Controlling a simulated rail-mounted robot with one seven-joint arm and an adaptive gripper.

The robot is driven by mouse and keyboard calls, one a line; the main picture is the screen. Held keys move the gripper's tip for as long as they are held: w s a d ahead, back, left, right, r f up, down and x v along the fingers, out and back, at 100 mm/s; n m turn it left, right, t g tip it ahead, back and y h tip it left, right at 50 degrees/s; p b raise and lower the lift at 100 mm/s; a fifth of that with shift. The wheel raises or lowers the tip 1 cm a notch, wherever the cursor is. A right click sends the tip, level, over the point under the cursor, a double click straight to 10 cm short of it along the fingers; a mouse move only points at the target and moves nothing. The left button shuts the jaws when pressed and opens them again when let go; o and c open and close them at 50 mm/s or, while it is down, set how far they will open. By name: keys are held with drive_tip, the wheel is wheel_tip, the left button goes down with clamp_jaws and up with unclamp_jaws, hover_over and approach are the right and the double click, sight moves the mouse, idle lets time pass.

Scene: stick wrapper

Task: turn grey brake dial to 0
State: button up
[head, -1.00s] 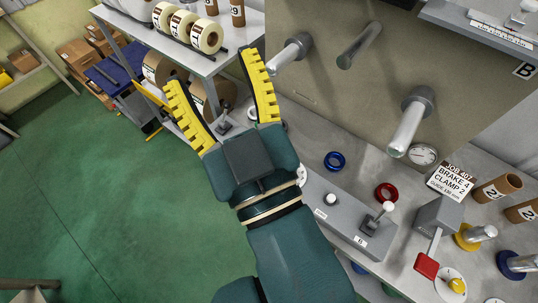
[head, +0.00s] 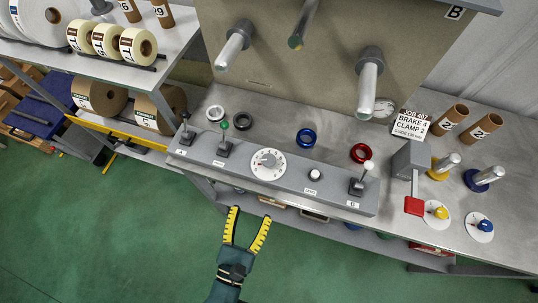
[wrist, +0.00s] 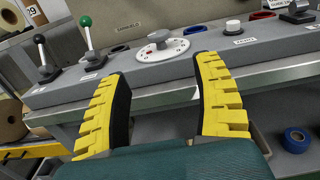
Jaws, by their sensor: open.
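The brake dial is a round white dial (head: 268,163) with a grey knob in its centre and marks round its rim. It sits on the sloped grey control panel (head: 330,194). In the wrist view the dial (wrist: 152,51) is ahead, beyond the fingertips, and its label is too small to read. My gripper (head: 250,214) is open and empty, with yellow fingers, in front of and below the panel's front edge. In the wrist view its two fingers (wrist: 163,66) stand wide apart, and neither touches the dial.
Black-handled (head: 187,134) and green-knobbed (head: 223,141) levers stand left of the dial. A white button (head: 314,175) and white-knobbed lever (head: 364,180) are to its right.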

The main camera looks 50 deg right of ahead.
sight(269, 165)
drive_tip(key=b+x, duration=0.2)
drive_tip(key=x, duration=1.4)
drive_tip(key=shift+w+d+b, duration=0.15)
drive_tip(key=shift+w+b, duration=0.05)
drive_tip(key=shift+b, duration=0.15)
drive_tip(key=shift+r, duration=0.1)
drive_tip(key=c, duration=1.1)
drive_tip(key=shift+s+n+t+y+p, duration=0.15)
drive_tip(key=shift+n+t+y+p, duration=0.5)
drive_tip(key=shift+t, duration=0.35)
drive_tip(key=shift+n+t+y+b, duration=0.6)
drive_tip(key=shift+n+t, duration=0.25)
drive_tip(key=shift+t, duration=0.15)
drive_tip(key=shift+n+t+y+b, duration=0.45)
drive_tip(key=shift+n+t, duration=0.05)
drive_tip(key=shift+t, duration=0.1)
